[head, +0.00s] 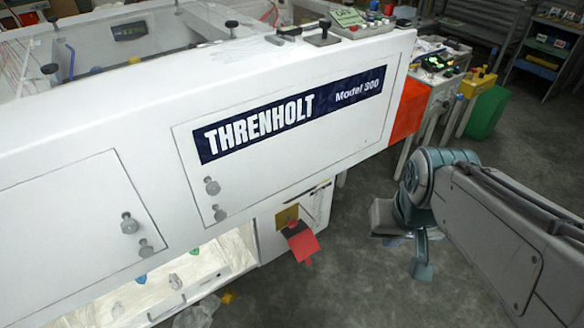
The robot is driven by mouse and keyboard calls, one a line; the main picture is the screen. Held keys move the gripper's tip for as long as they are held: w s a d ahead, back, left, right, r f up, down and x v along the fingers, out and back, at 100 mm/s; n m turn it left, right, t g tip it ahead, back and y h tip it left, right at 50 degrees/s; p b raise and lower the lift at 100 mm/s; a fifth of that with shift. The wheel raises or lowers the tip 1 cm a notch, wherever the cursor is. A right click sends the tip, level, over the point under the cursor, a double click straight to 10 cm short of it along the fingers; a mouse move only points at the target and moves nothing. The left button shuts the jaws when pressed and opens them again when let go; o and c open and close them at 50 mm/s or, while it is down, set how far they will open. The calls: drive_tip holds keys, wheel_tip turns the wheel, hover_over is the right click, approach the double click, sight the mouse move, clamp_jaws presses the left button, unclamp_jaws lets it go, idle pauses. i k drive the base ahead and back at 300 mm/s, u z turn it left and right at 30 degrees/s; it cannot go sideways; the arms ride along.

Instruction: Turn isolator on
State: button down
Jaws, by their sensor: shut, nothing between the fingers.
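A yellow plate (287,216) with a red handle (303,243) on it sits on the white lower front of the machine, below the THRENHOLT panel; it looks like the isolator. The handle hangs down and tilts out from the plate, with a dark part at its top. Its exact on or off position is too small to tell. My gripper (422,271) is to the right of the handle, apart from it, pointing down over the floor. It is shut and empty. My wrist hides part of it.
The white machine (120,110) fills the left, with knobs (129,224) on its panels. An orange-red end panel (409,110) faces the right side. A yellow stand (476,84) and a green bin (487,112) stand behind. The grey floor (350,275) between machine and arm is clear.

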sight(292, 224)
drive_tip(key=k, duration=0.65)
drive_tip(key=u, duration=0.8)
drive_tip(key=i, duration=1.4)
drive_tip(key=z, duration=0.7)
